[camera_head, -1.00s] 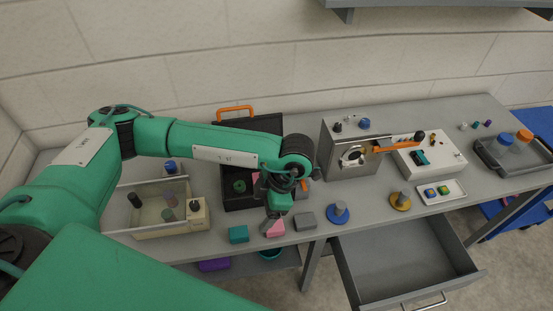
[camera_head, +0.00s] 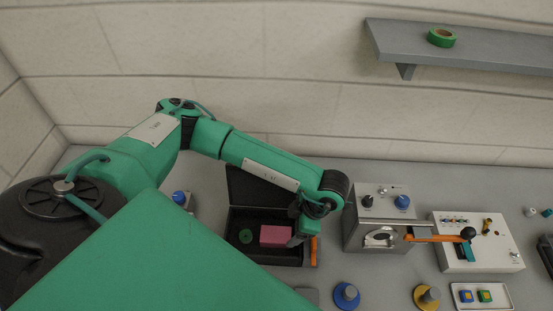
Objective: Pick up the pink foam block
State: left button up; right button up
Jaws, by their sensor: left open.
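A pink block (camera_head: 276,236) shows at the open black case (camera_head: 238,219), apparently inside it, beside a green round piece (camera_head: 246,236). My left gripper (camera_head: 298,240) is open, pointing down at the right end of this pink block. It partly overlaps the block's edge, and I cannot tell whether they touch. The table front below the case is cut off by the frame and by my green body, so no pink block shows there. My right gripper is not in view.
A grey instrument box (camera_head: 374,211) with an orange-handled lever stands right of the gripper. A shelf (camera_head: 480,49) holds green tape (camera_head: 441,37).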

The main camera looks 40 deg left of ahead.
aim_at(283, 235)
pick_arm(q)
jog(key=shift+a+f, duration=0.2)
jog(key=shift+f, duration=0.4)
jog(key=shift+s+a+f+p, duration=0.15)
jog(key=shift+f+p, duration=0.05)
jog(key=shift+p, duration=0.15)
jog(key=p+x, duration=0.1)
jog(key=x, duration=0.1)
jog(key=p+x, duration=0.1)
jog(key=x, duration=0.1)
jog(key=shift+s, duration=0.25)
jog(key=shift+a+f, duration=0.15)
jog(key=shift+f, duration=0.2)
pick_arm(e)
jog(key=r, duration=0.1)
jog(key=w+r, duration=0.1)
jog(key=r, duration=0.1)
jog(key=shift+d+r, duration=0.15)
pick_arm(q)
jog(key=shift+c, duration=0.3)
jog(key=c, duration=1)
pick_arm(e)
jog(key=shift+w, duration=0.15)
